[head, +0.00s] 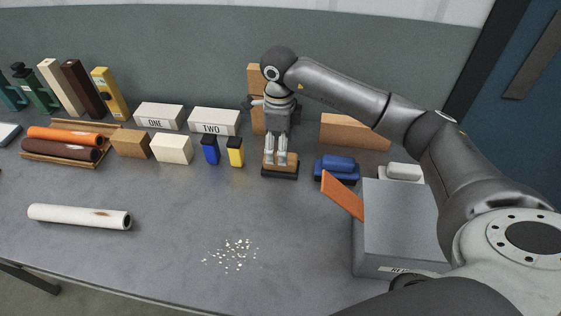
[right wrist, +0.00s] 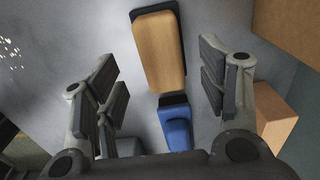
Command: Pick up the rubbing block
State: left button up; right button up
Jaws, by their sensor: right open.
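A tan block on a dark base (head: 280,174), which looks like the rubbing block, sits on the grey table, upright with the tan part on top. My right gripper (head: 281,161) points down at it, with its fingers overlapping it in the head view. In the right wrist view the tan block (right wrist: 158,48) lies ahead of the open fingers (right wrist: 162,85), between their lines, and nothing is held. Whether the fingers touch it I cannot tell. My left gripper is out of view.
A blue block (head: 337,168) stands close on the right, with a white one (head: 403,172) beyond it. A yellow block (head: 235,152) is on the left. A tan upright block (head: 256,90) and a wooden wedge (head: 354,131) stand behind. A grey box (head: 400,225) is front right.

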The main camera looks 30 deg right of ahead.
jog(key=f, duration=0.2)
jog(key=f+p, duration=0.1)
jog(key=shift+s+d+f, duration=0.1)
jog(key=shift+d+f, duration=0.1)
jog(key=shift+f, duration=0.65)
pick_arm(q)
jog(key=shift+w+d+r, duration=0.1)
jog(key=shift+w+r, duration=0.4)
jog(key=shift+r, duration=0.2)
pick_arm(e)
jog(key=c, duration=1.3)
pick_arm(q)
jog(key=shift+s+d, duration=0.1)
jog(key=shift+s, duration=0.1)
pick_arm(e)
jog(key=shift+r, duration=0.1)
